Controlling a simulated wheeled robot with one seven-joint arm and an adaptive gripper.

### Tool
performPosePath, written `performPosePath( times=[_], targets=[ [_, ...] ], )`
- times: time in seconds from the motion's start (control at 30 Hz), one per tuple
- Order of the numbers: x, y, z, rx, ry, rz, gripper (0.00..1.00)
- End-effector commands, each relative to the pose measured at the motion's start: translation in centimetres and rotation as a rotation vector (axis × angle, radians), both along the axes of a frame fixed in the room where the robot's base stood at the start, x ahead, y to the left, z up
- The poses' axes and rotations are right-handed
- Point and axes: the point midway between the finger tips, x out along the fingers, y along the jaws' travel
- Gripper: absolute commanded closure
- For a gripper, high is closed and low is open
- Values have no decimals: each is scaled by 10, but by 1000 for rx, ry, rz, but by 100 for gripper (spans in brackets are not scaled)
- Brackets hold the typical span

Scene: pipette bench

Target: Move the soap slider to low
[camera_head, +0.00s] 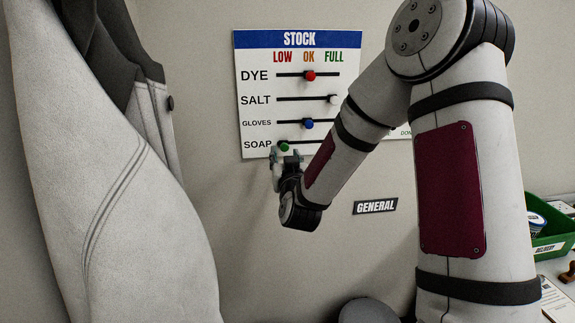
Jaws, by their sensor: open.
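The STOCK board (256,112) hangs on the wall, with LOW, OK and FULL marked across its top and a slider row each for dye, salt, gloves and soap. The green soap knob (284,147) sits at the left of its row, under the LOW side. My gripper (285,157) is at the soap row, open, with its fingers at or just below the green knob. I cannot tell whether they touch it.
The red dye knob (310,76) and blue gloves knob (308,124) are near the middle; the white salt knob (333,99) is at the right. A pale coat (110,190) hangs at the left. A GENERAL label (375,206) is on the wall. A green bin (551,244) stands at the right.

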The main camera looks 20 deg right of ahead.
Motion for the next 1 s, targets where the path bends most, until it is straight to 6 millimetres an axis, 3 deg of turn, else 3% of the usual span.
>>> performPosePath(
  times=[0.13, 0.33, 1.0],
  targets=[
    [-27, 9, 0, -2, 2, 2, 60],
    [-47, 15, 0, 0, 0, 2, 60],
    [-51, 19, 2, -2, 15, 16, 60]
  ],
)
